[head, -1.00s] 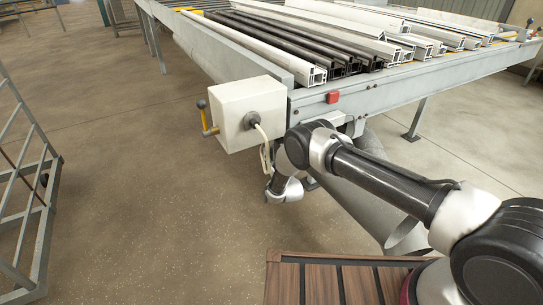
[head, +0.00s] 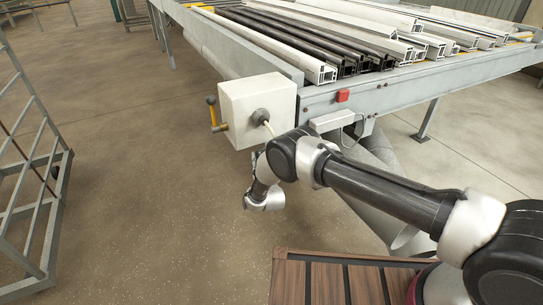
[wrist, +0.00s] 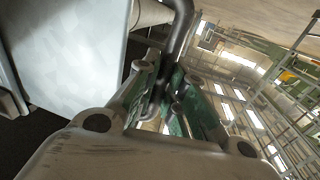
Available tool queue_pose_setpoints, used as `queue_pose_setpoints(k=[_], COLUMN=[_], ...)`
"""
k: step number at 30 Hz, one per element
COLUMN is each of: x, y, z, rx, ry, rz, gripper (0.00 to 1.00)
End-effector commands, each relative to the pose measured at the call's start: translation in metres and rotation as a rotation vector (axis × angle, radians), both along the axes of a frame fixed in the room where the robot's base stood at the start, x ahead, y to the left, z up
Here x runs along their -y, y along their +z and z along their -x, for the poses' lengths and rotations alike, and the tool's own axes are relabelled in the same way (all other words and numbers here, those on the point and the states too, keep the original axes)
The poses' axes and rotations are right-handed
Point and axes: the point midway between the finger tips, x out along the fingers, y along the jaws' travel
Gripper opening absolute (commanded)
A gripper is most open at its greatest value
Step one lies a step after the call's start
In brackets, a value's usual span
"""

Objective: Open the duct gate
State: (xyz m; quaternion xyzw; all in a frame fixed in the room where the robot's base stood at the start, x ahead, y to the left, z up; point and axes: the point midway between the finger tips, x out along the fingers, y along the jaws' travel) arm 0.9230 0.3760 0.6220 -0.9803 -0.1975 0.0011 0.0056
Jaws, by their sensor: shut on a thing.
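In the wrist view my gripper (wrist: 161,98) has its green-padded fingers closed around a bent grey metal rod (wrist: 181,32). The rod comes down from the top of the picture and its lower end passes between the fingers. A large pale flat-sided body (wrist: 72,55) is just left of the gripper. In the head view my fingers and the held rod are hidden behind my arm, below the white box (head: 256,103). A grey duct pipe (head: 402,238) slants down under the bench, partly behind my arm. I cannot make out a gate plate.
The white box hangs at the bench corner, with a yellow lever with a dark knob (head: 214,115) on its left. The bench (head: 400,95) carries several white and black profiles. A metal rack (head: 35,190) stands left. The floor between is clear.

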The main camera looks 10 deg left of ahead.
Motion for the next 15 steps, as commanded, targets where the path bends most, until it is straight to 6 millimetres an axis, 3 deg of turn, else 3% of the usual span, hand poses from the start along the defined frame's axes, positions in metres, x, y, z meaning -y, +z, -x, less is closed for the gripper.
queue_pose_setpoints(k=[1,6,15], x=[-0.015,-0.046,-0.075], y=[0.0,-0.001,-0.001], z=[0.01,0.032,0.051], rx=[0.0,0.0,-0.001], ry=[0.007,0.005,0.002], rz=[-0.001,0.0,0.0], gripper=[0.0,0.0,0.0])
